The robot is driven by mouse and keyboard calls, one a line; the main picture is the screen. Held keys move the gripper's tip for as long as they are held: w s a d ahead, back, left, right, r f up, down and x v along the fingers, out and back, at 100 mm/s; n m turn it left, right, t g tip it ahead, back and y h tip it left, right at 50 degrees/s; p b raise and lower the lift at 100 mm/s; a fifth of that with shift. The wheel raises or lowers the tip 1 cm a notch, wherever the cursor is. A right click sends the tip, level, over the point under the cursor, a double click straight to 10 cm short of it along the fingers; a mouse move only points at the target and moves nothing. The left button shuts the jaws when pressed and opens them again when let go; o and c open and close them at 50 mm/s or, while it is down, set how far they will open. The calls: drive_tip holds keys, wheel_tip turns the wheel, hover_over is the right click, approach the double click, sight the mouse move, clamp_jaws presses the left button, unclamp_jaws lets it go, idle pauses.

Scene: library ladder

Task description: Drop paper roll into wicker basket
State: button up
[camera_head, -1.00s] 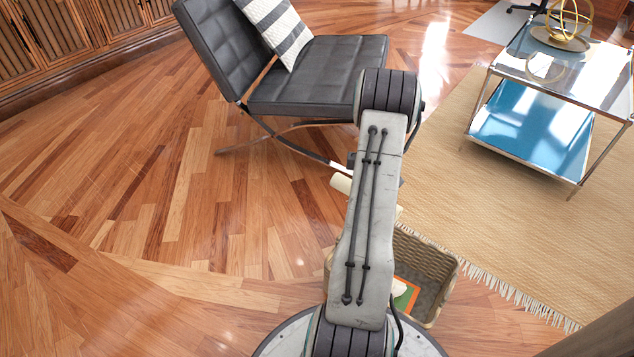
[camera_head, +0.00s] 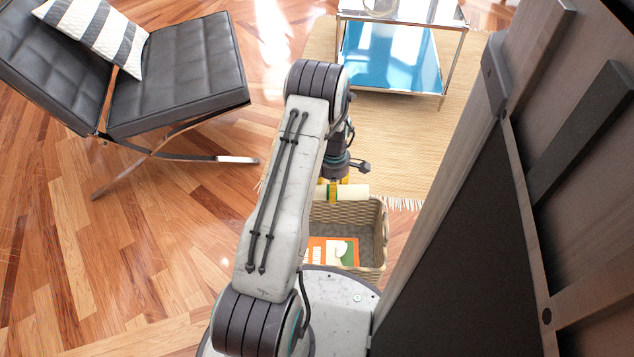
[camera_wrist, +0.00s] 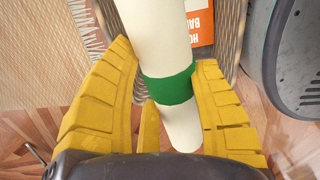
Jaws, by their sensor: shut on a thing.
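The paper roll (camera_head: 350,192) is cream with a green band. My gripper (camera_head: 333,192) is shut on it, at the back rim of the wicker basket in the head view. In the wrist view the yellow fingers of my gripper (camera_wrist: 168,95) lie on both sides of the paper roll (camera_wrist: 155,35) around its green band. The wicker basket (camera_head: 379,240) stands on the floor beside my base, with an orange and green book inside. Its weave also shows behind the roll in the wrist view (camera_wrist: 231,30). My arm hides the basket's left part.
A black chair (camera_head: 175,75) with a striped pillow stands at the left. A glass table (camera_head: 440,70) stands on the tan rug (camera_head: 405,150) behind the basket. A large dark wooden structure (camera_head: 460,220) is close on the right. The wood floor (camera_head: 150,260) at left is clear.

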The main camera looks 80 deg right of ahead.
wheel_tip(320, 180, down, 6)
drive_tip(key=b, duration=0.4)
idle(0.3)
drive_tip(key=shift+s, duration=0.1)
drive_tip(key=o, duration=1.2)
drive_tip(key=shift+o, duration=0.2)
wheel_tip(320, 180, up, 12)
idle(0.6)
